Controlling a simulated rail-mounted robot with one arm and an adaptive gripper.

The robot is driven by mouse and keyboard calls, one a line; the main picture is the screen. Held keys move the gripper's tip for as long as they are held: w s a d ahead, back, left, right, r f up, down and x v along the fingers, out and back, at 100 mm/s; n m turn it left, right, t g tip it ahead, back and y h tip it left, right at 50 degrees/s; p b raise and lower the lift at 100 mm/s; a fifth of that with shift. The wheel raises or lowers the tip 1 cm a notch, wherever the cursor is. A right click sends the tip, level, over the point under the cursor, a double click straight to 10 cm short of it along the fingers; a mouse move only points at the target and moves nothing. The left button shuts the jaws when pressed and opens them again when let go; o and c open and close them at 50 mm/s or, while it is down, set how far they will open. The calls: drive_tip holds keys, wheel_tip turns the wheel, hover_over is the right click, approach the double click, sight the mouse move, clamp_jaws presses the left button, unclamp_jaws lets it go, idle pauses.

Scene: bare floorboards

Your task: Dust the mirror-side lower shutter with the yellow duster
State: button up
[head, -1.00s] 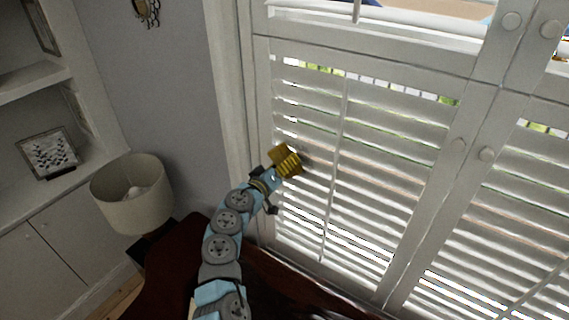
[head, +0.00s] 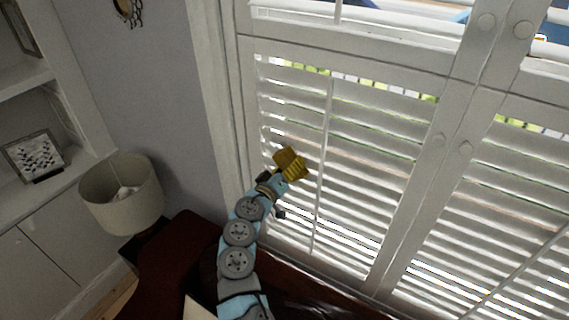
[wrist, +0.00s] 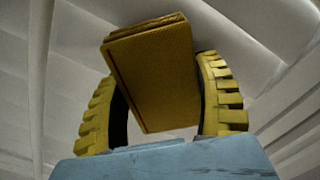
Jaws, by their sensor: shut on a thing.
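The yellow duster (head: 291,162) is a small block held out in front of the left lower shutter (head: 370,130), the white louvred panel nearest the mirror (head: 128,10). My gripper (head: 279,180) is shut on the duster. In the wrist view, the duster (wrist: 155,75) sits tilted between two yellow treaded fingers, with pale slats behind it. The duster is in front of the panel's left part, left of its thin vertical tilt rod (head: 325,150). I cannot tell whether it touches the slats.
A cream lampshade (head: 121,193) stands left of my arm. Dark red furniture (head: 180,265) lies below it. A white shelf unit with a framed picture (head: 33,156) is at far left. The right lower shutter (head: 500,200) has a round knob (head: 465,150).

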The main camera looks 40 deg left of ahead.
sight(278, 149)
drive_tip(key=shift+w+d, duration=0.1)
drive_tip(key=shift+d, duration=0.45)
drive_tip(key=shift+f, duration=0.1)
drive_tip(key=shift+w+b, duration=0.1)
drive_tip(key=shift+b, duration=0.2)
drive_tip(key=shift+a, duration=0.1)
drive_tip(key=shift+a+f+b, duration=0.15)
drive_tip(key=shift+a+b, duration=0.5)
drive_tip(key=shift+b, duration=0.4)
drive_tip(key=shift+s+a+b, duration=0.2)
drive_tip(key=shift+a+b, duration=1.15)
drive_tip(key=shift+b, duration=0.1)
drive_tip(key=shift+s+a+b, duration=0.15)
drive_tip(key=shift+a+b, duration=1.2)
drive_tip(key=shift+b, duration=0.05)
drive_tip(key=shift+s+a+r+p, duration=0.1)
drive_tip(key=shift+r+p, duration=0.75)
drive_tip(key=shift+r, duration=0.75)
